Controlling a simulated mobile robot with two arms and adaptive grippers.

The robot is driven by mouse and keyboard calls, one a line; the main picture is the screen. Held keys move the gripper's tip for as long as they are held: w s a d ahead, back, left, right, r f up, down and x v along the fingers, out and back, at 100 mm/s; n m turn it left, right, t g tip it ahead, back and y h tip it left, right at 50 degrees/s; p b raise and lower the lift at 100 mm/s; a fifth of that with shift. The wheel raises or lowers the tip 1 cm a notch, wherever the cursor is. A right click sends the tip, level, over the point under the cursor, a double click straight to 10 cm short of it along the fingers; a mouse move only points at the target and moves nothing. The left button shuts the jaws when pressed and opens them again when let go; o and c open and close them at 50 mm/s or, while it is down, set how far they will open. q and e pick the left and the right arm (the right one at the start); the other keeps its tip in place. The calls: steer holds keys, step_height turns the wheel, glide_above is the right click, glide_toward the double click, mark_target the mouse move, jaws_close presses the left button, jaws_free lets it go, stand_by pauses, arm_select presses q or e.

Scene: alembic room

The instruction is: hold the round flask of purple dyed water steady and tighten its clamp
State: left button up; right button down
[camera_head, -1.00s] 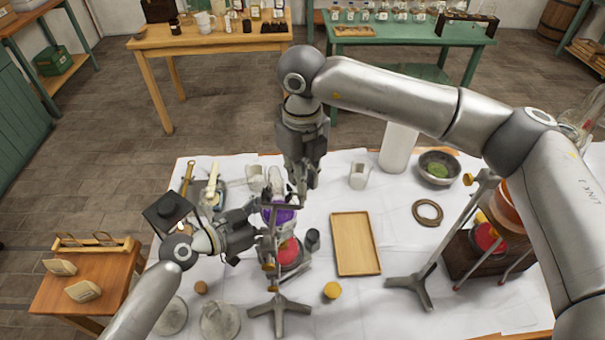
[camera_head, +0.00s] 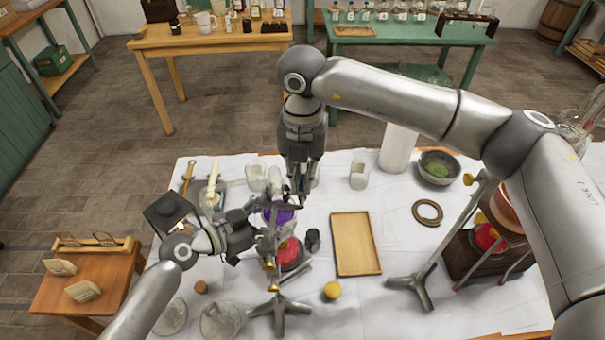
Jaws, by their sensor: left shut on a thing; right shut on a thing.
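The round flask of purple dyed water (camera_head: 282,214) sits at the left middle of the white-covered table, above a red-topped burner or stand (camera_head: 288,250). A metal retort stand (camera_head: 279,312) with a tripod foot rises in front of it. My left gripper (camera_head: 258,229) reaches in from the left and is shut at the flask's side, seemingly on the flask; the contact is partly hidden. My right gripper (camera_head: 300,192) points down from above and is shut at the clamp (camera_head: 290,205) over the flask. The clamp screw is hidden by the fingers.
A wooden tray (camera_head: 356,245) lies right of the flask, with a yellow knob-like object (camera_head: 332,290) in front. A second stand (camera_head: 415,288), a ring (camera_head: 427,211) and a bowl of green matter (camera_head: 439,168) are further right. A dark box (camera_head: 170,212) stands left.

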mark_target(303, 179)
steer(key=shift+m, duration=0.4)
steer(key=c, duration=1.5)
jaws_free()
step_height(303, 179, up, 12)
steer(key=shift+r, duration=0.1)
arm_select(q)
steer(key=o, duration=0.6)
steer(key=shift+c, duration=0.2)
